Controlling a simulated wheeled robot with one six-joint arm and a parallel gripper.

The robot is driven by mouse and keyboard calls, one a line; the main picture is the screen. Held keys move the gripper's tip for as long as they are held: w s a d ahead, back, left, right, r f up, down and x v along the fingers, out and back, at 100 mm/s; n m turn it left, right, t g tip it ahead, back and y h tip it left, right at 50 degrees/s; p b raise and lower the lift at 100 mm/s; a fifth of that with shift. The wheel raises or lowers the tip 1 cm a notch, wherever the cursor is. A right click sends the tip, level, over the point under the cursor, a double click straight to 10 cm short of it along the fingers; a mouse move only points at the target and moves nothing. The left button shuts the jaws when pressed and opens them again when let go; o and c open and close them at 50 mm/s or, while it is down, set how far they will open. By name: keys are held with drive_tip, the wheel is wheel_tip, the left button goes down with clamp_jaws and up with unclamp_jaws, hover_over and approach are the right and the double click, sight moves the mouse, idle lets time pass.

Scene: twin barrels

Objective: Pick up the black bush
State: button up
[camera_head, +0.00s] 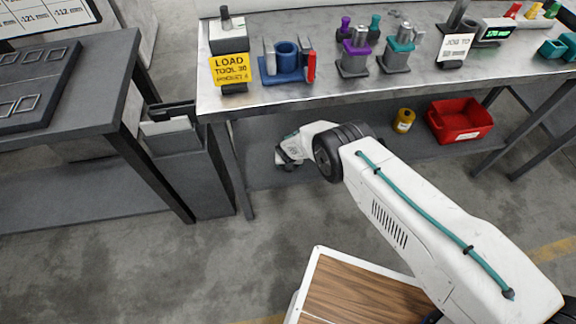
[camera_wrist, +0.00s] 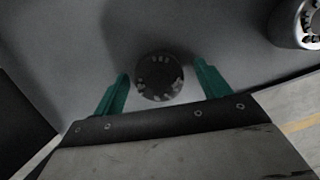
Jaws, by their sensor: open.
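A dark round piece with small pale marks around its face, which looks like the black bush (camera_wrist: 160,84), shows in the wrist view on a grey surface. My gripper (camera_wrist: 162,70) is open, with one green finger on each side of it and visible gaps between. I cannot tell how far the fingertips are above the surface. In the head view my gripper (camera_head: 290,152) is low at the workbench's lower shelf, partly hidden by my arm. The bush cannot be made out there.
A yellow roll (camera_head: 403,121) and a red bin (camera_head: 460,119) stand on the lower shelf, right of my arm. The bench top (camera_head: 330,95) overhangs the shelf. A round grey thing (camera_wrist: 298,24) is at the wrist view's upper right. A bench leg (camera_head: 233,172) stands left of my gripper.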

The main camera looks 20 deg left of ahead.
drive_tip(key=c, duration=1.3)
drive_tip(key=shift+r, duration=0.15)
